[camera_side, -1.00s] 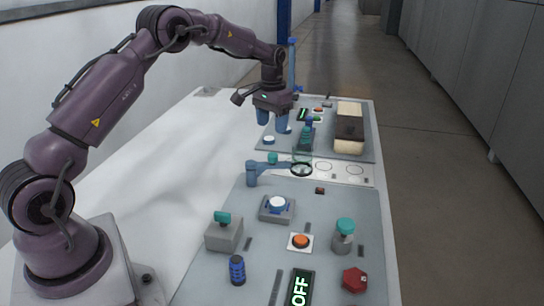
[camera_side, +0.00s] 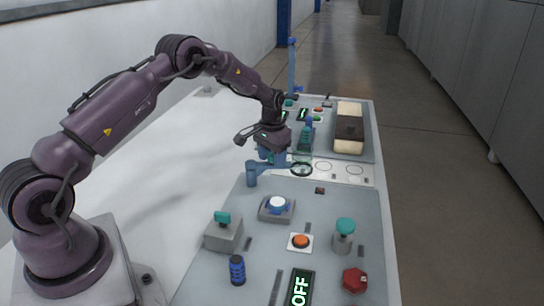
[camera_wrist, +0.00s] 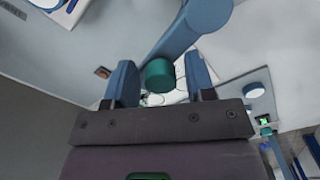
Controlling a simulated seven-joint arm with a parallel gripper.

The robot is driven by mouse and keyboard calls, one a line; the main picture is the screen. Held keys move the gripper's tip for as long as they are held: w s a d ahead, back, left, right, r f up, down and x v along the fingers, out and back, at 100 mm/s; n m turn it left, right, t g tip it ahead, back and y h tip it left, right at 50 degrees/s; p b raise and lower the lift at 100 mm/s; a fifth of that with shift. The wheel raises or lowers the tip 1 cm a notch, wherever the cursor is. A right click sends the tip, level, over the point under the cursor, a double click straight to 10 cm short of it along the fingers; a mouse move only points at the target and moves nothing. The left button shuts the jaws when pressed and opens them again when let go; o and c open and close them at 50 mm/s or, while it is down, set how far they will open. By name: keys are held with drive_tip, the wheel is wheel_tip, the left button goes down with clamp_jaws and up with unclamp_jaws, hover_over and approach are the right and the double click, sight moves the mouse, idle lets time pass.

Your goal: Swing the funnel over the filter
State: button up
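The funnel's blue swing arm runs from a blue post (camera_side: 251,174) to a dark ring (camera_side: 301,170) over a white strip. The funnel itself is hard to make out at the ring. A teal knob (camera_wrist: 160,75) stands on the arm and shows in the wrist view; the blue arm (camera_wrist: 186,32) runs beside it. My gripper (camera_side: 271,160) is low at the arm. In the wrist view its two blue fingers (camera_wrist: 160,84) are apart, with the knob in the gap between them and space on both sides. I cannot tell which thing is the filter.
The white strip (camera_side: 338,180) bears drawn circles right of the ring. A teal bottle (camera_side: 305,139) stands behind the ring. A black and cream block (camera_side: 349,128) is at the back right.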

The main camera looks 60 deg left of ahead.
clamp_jaws()
drive_tip(key=m, duration=0.1)
drive_tip(key=s+d+m, duration=0.1)
drive_tip(key=m, duration=0.1)
drive_tip(key=shift+d, duration=0.15)
drive_tip(key=s+m, duration=0.1)
drive_tip(key=m, duration=0.1)
drive_tip(key=d+m, duration=0.1)
drive_tip(key=m, duration=0.1)
drive_tip(key=shift+s, duration=0.4)
drive_tip(key=shift+s+d+m, duration=0.1)
drive_tip(key=shift+s+m, duration=0.6)
drive_tip(key=shift+m, duration=0.65)
drive_tip(key=shift+s+d+m, duration=0.1)
drive_tip(key=shift+s+m, duration=0.55)
drive_tip(key=shift+m, duration=0.7)
drive_tip(key=shift+s, duration=0.1)
drive_tip(key=shift+o, duration=1.1)
unclamp_jaws()
